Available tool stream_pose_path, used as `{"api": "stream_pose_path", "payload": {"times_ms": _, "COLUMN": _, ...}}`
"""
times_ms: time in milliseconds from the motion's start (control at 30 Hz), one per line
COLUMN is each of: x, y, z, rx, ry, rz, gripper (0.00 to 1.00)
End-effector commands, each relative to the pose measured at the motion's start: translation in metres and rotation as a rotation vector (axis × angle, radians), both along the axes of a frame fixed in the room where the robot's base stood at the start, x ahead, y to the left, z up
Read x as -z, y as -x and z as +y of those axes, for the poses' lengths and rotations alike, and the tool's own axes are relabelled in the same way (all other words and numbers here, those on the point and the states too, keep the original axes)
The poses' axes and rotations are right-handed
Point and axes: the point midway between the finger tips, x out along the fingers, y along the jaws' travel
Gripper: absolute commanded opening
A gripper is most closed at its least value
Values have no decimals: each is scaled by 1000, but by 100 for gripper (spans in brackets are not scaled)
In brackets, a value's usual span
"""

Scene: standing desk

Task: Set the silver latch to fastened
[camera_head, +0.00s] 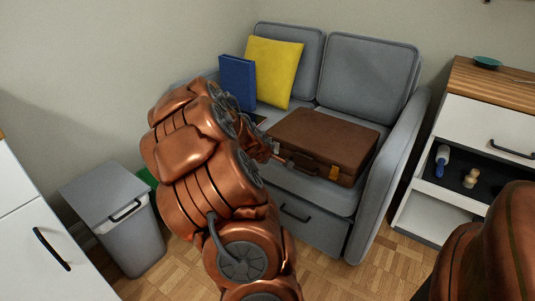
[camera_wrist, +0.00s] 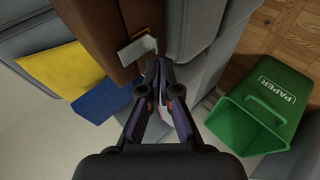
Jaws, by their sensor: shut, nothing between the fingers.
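The brown suitcase (camera_head: 325,140) lies shut on the grey sofa seat. A yellow-orange latch (camera_head: 333,172) shows on the suitcase's front, right of the handle (camera_head: 303,162).
A blue book-like object (camera_head: 237,82) and a yellow cushion (camera_head: 273,72) stand at the sofa's left. A green paper bin (camera_wrist: 262,110) and a grey bin (camera_head: 125,225) stand left of the sofa. A drawer cabinet (camera_head: 490,110) is at the right.

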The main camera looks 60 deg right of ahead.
Motion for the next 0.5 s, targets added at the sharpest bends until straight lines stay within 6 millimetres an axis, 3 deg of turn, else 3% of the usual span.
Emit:
{"api": "stream_pose_path", "payload": {"times_ms": 200, "x": -11, "y": -1, "z": 1, "rx": -3, "ry": 1, "rz": 0, "gripper": 0}}
{"api": "stream_pose_path", "payload": {"times_ms": 500, "x": -12, "y": -2, "z": 1, "rx": -4, "ry": 0, "rz": 0, "gripper": 0}}
